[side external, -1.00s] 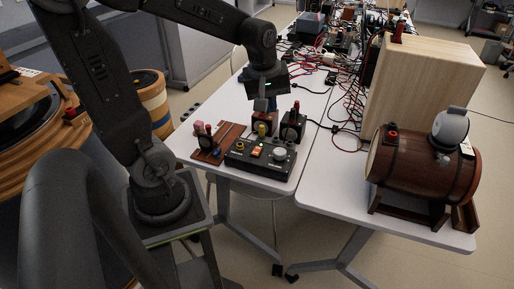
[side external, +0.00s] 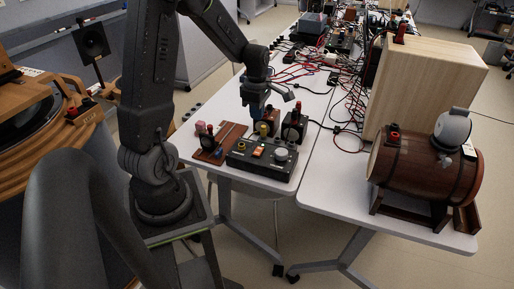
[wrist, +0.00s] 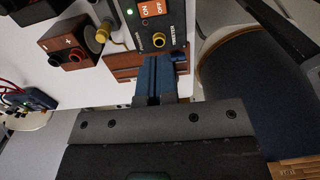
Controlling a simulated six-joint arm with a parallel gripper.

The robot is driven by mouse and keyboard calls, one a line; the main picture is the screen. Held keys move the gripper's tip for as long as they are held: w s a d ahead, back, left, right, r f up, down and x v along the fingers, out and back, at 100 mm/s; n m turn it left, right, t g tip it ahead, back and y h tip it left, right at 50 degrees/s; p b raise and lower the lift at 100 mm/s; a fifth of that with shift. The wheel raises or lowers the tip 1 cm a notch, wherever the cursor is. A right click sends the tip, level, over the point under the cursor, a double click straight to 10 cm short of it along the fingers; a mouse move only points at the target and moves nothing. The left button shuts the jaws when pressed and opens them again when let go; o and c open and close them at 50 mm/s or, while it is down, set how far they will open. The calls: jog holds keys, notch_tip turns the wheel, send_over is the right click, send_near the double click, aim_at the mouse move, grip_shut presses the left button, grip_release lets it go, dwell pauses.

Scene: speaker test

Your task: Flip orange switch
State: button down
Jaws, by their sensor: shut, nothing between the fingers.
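The orange switch (side external: 259,152) sits on top of the black control box (side external: 240,158) near the front of the white table. In the wrist view the orange switch (wrist: 150,8) is at the top edge, marked ON and OFF, and partly cut off. A yellow-ringed socket (wrist: 158,41) is on the box below it, with a green light to the left. My gripper (wrist: 162,66) has its blue fingers together and empty, pointing toward the box's near end and apart from the switch. In the side view my gripper (side external: 257,114) hangs above the table, behind the box.
A wooden board (side external: 212,150) with small parts lies left of the box. A dark unit (side external: 294,124) with red and black terminals stands behind it. Red and black cables (side external: 325,100) clutter the back. A wooden barrel (side external: 425,168) stands on the right table.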

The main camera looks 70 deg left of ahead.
notch_tip(320, 180, down, 8)
jog(key=shift+s+d, duration=0.1)
jog(key=shift+w+a+r, duration=0.3)
jog(key=shift+w+a, duration=0.3)
jog(key=shift+r, duration=0.1)
notch_tip(320, 180, up, 14)
jog(key=w+a, duration=0.1)
jog(key=shift+w+a, duration=0.2)
dwell(0.4)
